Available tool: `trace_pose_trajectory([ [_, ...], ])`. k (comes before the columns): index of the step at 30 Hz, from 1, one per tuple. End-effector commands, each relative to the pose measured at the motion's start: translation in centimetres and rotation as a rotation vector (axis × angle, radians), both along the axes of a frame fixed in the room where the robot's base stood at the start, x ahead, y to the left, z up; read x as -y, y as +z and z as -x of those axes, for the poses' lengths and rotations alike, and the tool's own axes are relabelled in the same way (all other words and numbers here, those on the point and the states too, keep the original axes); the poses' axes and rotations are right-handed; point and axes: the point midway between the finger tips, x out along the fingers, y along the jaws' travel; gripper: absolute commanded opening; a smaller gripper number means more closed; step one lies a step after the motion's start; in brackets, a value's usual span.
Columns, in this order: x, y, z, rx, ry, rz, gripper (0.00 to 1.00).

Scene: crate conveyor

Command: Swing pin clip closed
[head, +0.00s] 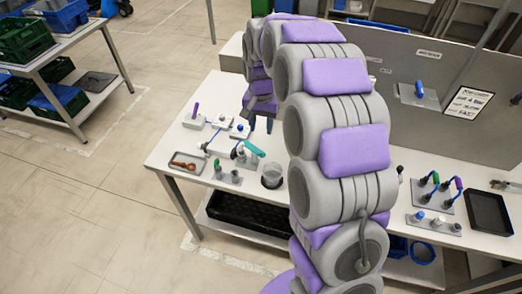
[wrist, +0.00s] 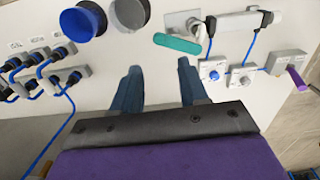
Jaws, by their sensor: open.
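My gripper (wrist: 160,88) is open and empty, its two blue fingers apart above bare white tabletop. It also shows over the bench in the head view (head: 261,125), partly behind my arm. No part is clearly recognisable as the pin clip. A teal lever (wrist: 178,43) lies beyond the fingertips in the wrist view, beside a light grey plate and a grey cylindrical fitting (wrist: 239,22). The lever also shows in the head view (head: 254,147). A grey block with an upright purple handle (wrist: 297,77) stands to the right of my gripper; it also shows in the head view (head: 195,109).
Black connectors with blue cables (wrist: 62,78) lie left. A blue cup (wrist: 83,20) and a grey cup (wrist: 130,12) stand beyond. A tray (head: 176,158) holds a brown tool.

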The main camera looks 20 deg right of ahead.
Motion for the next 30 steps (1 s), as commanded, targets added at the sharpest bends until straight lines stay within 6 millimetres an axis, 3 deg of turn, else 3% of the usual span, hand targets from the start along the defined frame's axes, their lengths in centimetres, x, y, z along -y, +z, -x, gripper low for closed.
trace_pose_trajectory([
  [9,0.0,-6.8,0.1,-0.003,0.000,-0.001,0.43],
  [15,0.0,-9.8,0.0,0.001,0.001,0.000,0.43],
  [21,0.0,-11.2,0.0,0.000,0.001,0.000,0.43],
  [30,0.0,-11.5,0.0,0.001,0.001,0.000,0.43],
])
